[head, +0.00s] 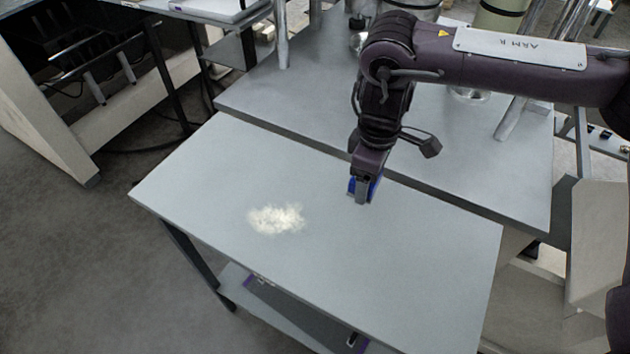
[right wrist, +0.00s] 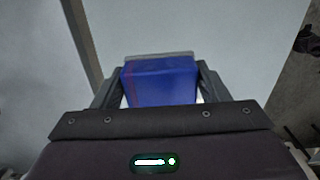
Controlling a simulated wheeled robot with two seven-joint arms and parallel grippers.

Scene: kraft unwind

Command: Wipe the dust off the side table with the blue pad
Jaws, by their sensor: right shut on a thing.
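The side table (head: 400,270) has a plain grey top. A patch of pale, cream dust (head: 275,219) lies on it, left of its middle. My right gripper (head: 362,198) points down over the table, to the right of the dust and near the table's back edge. It is shut on the blue pad (head: 374,187), which shows between both fingers in the right wrist view (right wrist: 160,82). I cannot tell whether the pad touches the top. The dust is not visible in the right wrist view. My left gripper is not in view.
A second grey table (head: 300,110) stands right behind the side table, with metal posts (head: 282,40) and cylindrical equipment on it. A dark open cabinet (head: 90,70) is at the left. The side table's top is otherwise clear.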

